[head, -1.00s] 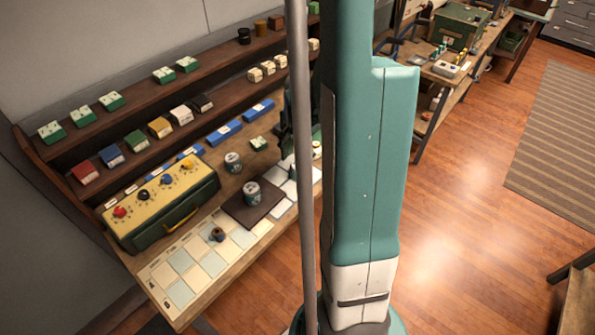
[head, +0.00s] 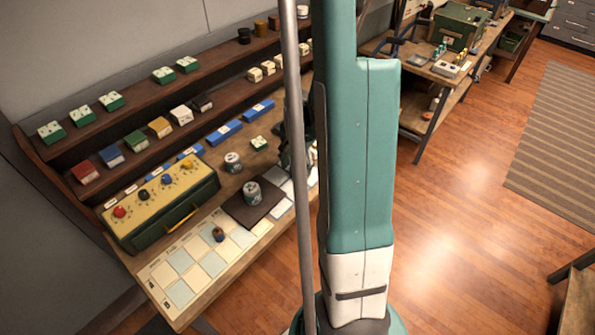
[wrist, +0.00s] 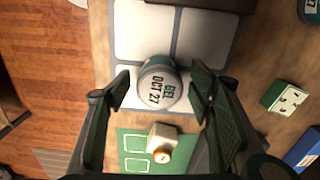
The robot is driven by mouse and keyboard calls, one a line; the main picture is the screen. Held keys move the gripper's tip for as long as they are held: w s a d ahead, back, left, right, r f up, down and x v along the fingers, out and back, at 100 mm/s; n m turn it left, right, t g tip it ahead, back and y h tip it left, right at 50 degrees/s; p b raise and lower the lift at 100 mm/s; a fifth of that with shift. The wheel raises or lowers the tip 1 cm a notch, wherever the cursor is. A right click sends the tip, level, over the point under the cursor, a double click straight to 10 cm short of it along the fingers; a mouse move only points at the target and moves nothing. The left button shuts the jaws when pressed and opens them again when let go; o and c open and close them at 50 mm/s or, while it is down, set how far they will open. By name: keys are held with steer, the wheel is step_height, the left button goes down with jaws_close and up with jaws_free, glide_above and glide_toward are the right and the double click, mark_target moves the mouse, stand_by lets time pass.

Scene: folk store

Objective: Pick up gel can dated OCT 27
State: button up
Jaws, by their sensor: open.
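The gel can (wrist: 160,85) has a pale round lid reading "GEL OCT 27" and a teal body. In the wrist view it stands on a pale grey panel, seen from above. My gripper (wrist: 159,86) is open, with one dark finger to each side of the can. Gaps show between the fingers and the can; the height of the fingertips is hard to judge. In the head view my arm hides this can and most of the gripper. Two other cans show there, one (head: 233,162) on the bench and one (head: 252,191) on a dark mat (head: 270,210).
A white block with an orange top (wrist: 163,141) sits on a green card (wrist: 133,142) close below the can. A green-and-white box (wrist: 285,97) lies to the right. A knobbed control box (head: 160,205) and stocked shelves line the bench (head: 222,260).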

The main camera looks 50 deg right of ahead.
mark_target(297, 164)
steer(key=shift+c, duration=0.5)
steer(key=c, duration=1)
steer(key=shift+o, duration=0.2)
steer(key=shift+r, duration=0.15)
steer(key=shift+r, duration=4.85)
